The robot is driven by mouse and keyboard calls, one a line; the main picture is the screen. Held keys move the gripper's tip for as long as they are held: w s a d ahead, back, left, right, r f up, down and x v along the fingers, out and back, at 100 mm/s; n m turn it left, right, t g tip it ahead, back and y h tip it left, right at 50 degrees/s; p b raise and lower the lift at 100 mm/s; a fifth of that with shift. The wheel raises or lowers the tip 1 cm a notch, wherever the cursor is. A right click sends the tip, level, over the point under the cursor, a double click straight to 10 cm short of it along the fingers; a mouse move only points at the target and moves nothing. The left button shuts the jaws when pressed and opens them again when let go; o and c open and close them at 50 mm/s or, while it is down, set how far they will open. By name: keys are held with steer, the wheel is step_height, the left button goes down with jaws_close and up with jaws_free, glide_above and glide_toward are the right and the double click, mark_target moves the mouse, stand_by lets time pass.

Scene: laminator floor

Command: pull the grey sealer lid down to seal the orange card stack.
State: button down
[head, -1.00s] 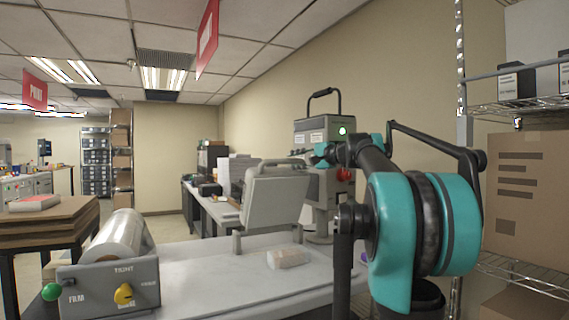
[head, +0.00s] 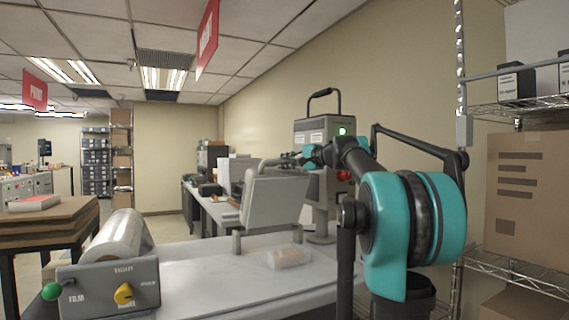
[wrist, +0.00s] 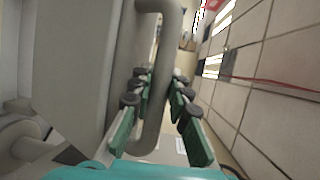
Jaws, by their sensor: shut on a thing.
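The grey sealer lid (head: 275,198) stands raised and tilted back over the sealer bed (head: 225,280). A pale card stack (head: 288,257) with an orange tint lies on the bed in front of it, apart from the lid. My gripper (head: 300,158) is at the lid's top edge. In the wrist view, my gripper (wrist: 160,85) has its green fingers on both sides of the lid's handle bar (wrist: 155,120), shut on it. The lid's grey face (wrist: 70,60) fills the left of that view. The card stack is not seen there.
A film roll (head: 118,238) with a control panel (head: 110,287) stands at the front left. A grey machine with a green light (head: 342,131) stands behind the lid. A wire shelf with cartons (head: 525,195) is at the right, close to my arm.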

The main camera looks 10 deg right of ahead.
stand_by(0.3)
steer(key=s+d+f+n+t+y, duration=0.2)
steer(key=s+f, duration=0.6)
steer(key=f, duration=0.5)
steer(key=s+d+f+n+t+y, duration=0.2)
steer(key=s+d+f+y, duration=0.1)
steer(key=s+f, duration=0.6)
steer(key=shift+d+f+n+t+y, duration=0.3)
steer(key=shift+f+y, duration=0.4)
steer(key=shift+f, duration=1.3)
steer(key=shift+s, duration=0.1)
steer(key=c, duration=1.7)
jaws_free()
steer(key=shift+d, duration=0.1)
